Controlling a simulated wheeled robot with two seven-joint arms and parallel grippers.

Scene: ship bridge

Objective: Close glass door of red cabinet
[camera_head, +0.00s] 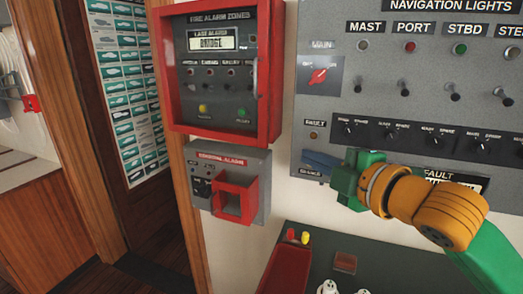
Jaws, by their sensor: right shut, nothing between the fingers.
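The red cabinet (277,75) is on the wall left of centre, marked FIRE ALARM ZONES. The door looks shut or nearly so; I cannot tell whether a thin gap is left. My right gripper (346,180) is shut and empty, to the lower right of the cabinet and apart from it, in front of the lower edge of the grey navigation panel. My left gripper is not in view.
The navigation lights panel (327,108) has protruding switches and knobs near my right arm. A grey alarm box with a red guard (235,196) sits below the cabinet. A dark console (320,252) with small items is at the bottom. A wooden doorway stands left.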

